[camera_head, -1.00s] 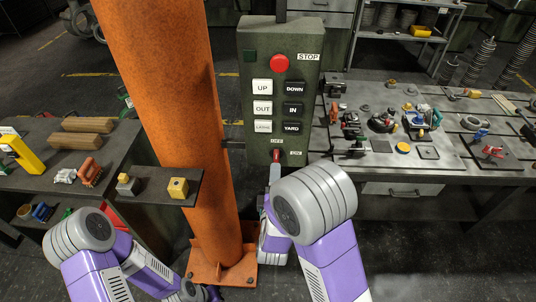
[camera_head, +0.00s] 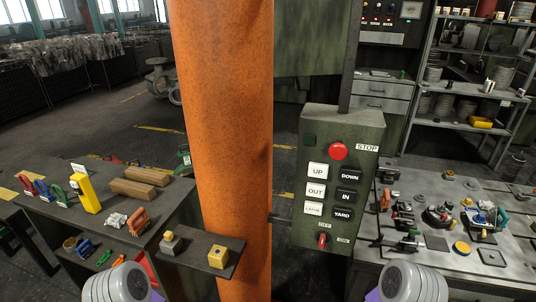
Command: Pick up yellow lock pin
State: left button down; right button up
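A small bracket shelf (camera_head: 196,255) is on the orange column. On it a yellow block (camera_head: 217,256) with a dark spot on top stands at the right. A grey block (camera_head: 173,247) with a small yellow knob-like piece (camera_head: 168,235) on top stands at the left. This yellow piece looks like the lock pin, but it is too small to be sure. Both my arms show only as rounded links at the bottom edge. Both grippers are out of view below, so their opening is hidden. Nothing of mine touches the shelf.
The orange column (camera_head: 228,140) stands in the middle. The control box (camera_head: 338,180) with a red switch (camera_head: 322,240) hangs right of it. The left bench (camera_head: 180,196) holds wooden blocks, a tall yellow item (camera_head: 84,190) and coloured padlock-like pieces. The right table (camera_head: 440,262) is crowded.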

aim_at(169, 236)
jog(key=z, duration=2.85)
jog(key=k, duration=2.2)
jog(key=u, duration=2.05)
